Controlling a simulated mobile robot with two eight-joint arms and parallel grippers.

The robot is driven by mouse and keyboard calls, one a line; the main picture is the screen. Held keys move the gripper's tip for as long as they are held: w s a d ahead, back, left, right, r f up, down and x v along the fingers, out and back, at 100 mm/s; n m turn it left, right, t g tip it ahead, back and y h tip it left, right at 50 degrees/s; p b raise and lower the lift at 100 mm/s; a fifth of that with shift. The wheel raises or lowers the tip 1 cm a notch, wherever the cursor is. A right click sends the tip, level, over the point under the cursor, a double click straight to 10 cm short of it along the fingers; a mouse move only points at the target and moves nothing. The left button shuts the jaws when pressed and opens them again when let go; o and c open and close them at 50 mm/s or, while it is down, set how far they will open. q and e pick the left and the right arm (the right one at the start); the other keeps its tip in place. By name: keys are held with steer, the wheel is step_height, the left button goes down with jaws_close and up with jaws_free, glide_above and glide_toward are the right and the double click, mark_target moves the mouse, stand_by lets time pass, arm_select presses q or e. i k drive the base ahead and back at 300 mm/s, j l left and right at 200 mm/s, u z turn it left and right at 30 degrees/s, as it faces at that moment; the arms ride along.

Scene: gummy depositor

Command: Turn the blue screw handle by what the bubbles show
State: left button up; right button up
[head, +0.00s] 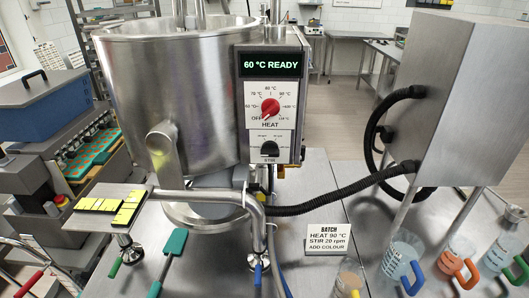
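The blue screw handle (258,275) hangs at the bottom of a metal leg at the front of the steel kettle (172,90). A green screw handle (115,266) sits under another leg to its left. Yellow level vials (100,204) with dark marks lie on a small steel plate joined to the kettle's frame; a second yellow vial (127,214) lies beside them at an angle. The bubbles in them are too small to read. Neither of my grippers is in view.
The control box (269,95) reads "60 °C READY", with a red heat knob (270,107). A batch card (327,239) stands on the steel table. A teal spatula (175,242) lies between the handles. A black hose (340,192) crosses behind; jugs (402,258) stand at right.

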mark_target(258, 273)
steer(key=j+u, duration=0.15)
steer(key=u, duration=0.2)
steer(key=j+u, duration=0.3)
steer(key=u, duration=0.35)
steer(key=k+j, duration=0.1)
steer(key=j, duration=0.2)
steer(key=k+j+z, duration=0.15)
steer(key=z, duration=0.25)
steer(key=k+j+z, duration=0.15)
steer(key=z, duration=0.25)
steer(key=i+z, duration=0.25)
steer(key=z, duration=0.15)
steer(key=i+j+z, duration=0.15)
steer(key=z, duration=0.25)
steer(key=i, duration=0.05)
